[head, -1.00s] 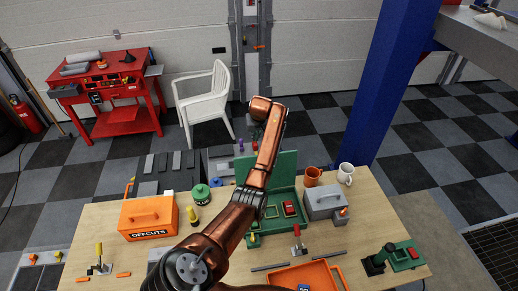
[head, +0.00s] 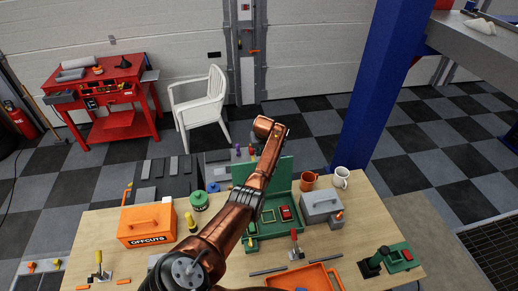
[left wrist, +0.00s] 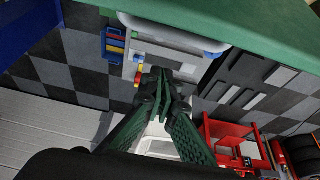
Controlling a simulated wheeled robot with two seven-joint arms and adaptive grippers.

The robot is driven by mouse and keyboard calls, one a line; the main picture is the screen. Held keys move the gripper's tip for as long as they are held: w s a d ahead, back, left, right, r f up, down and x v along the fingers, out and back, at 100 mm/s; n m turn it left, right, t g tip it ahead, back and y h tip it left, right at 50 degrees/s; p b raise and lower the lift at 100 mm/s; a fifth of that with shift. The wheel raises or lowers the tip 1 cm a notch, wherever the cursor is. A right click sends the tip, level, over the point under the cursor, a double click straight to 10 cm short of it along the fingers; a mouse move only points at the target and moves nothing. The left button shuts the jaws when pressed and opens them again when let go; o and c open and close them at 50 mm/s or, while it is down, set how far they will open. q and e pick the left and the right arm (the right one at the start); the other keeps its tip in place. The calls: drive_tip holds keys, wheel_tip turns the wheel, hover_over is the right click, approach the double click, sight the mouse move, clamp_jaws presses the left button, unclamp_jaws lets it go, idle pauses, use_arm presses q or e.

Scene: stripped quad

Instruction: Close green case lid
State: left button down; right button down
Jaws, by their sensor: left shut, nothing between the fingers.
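The green case (head: 251,243) sits on the wooden table, its lid (head: 283,172) standing up at the back, open. A red item (head: 286,213) lies in the case. My left arm reaches over the case, crossing in front of the lid, with its wrist above and beyond the lid's top edge. The left gripper's fingers are hidden in the head view. In the left wrist view the green fingers (left wrist: 164,90) are shut with nothing between them, and a green surface, apparently the lid (left wrist: 230,18), spans the top of the view. My right gripper is not in view.
A grey box (head: 320,205), an orange mug (head: 308,181) and a white mug (head: 341,178) stand right of the case. An orange OFFCUTS box (head: 147,224) and a green canister (head: 199,200) stand left. An orange tray (head: 312,278) lies in front.

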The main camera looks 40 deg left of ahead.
use_arm(q)
drive_tip(key=shift+s+d+p, duration=1.15)
drive_tip(key=shift+d, duration=0.3)
